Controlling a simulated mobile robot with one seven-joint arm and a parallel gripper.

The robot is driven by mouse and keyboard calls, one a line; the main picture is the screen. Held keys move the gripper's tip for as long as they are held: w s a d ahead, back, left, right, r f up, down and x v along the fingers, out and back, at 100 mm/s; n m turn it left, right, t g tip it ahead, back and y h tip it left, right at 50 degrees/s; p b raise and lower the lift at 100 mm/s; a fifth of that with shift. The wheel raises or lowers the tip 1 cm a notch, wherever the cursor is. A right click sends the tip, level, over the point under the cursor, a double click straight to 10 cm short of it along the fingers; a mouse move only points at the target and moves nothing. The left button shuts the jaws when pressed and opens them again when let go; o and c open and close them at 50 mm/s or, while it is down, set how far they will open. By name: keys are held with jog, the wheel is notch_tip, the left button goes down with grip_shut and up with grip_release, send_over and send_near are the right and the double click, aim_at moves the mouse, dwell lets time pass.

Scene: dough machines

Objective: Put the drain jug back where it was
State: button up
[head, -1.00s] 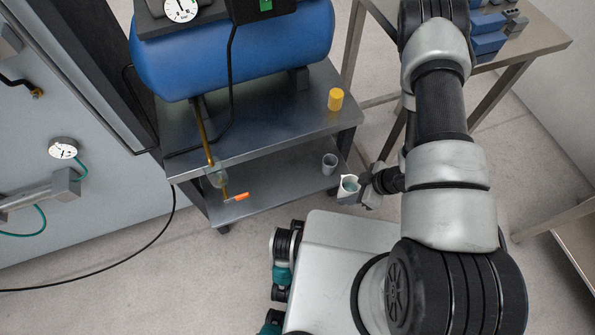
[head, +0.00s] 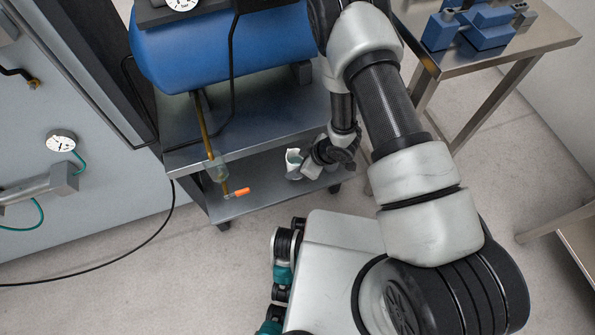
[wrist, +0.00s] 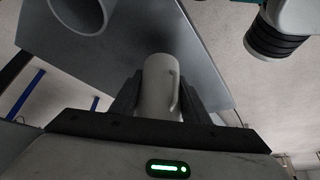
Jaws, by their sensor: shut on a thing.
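The drain jug (head: 292,158) is a small white jug held over the right part of the lower shelf (head: 258,205) of the steel cart. My gripper (head: 304,164) is shut on it from the right. My arm hides part of the shelf.
A grey cup (wrist: 85,12) shows at the upper left of the wrist view. The drain pipe (head: 203,128) with an orange handle (head: 238,192) hangs left of the jug, under the blue tank (head: 230,50). A side table (head: 500,55) holds blue blocks.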

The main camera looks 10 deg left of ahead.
notch_tip(320, 180, down, 3)
jog(key=shift+d+f+b, duration=0.15)
jog(key=shift+b, duration=0.2)
jog(key=shift+f, duration=0.15)
jog(key=o, duration=1.2)
jog(key=shift+o, duration=0.2)
jog(key=shift+d+r, duration=0.15)
jog(key=shift+r, duration=0.35)
jog(key=p+v, duration=0.3)
jog(key=v, duration=0.8)
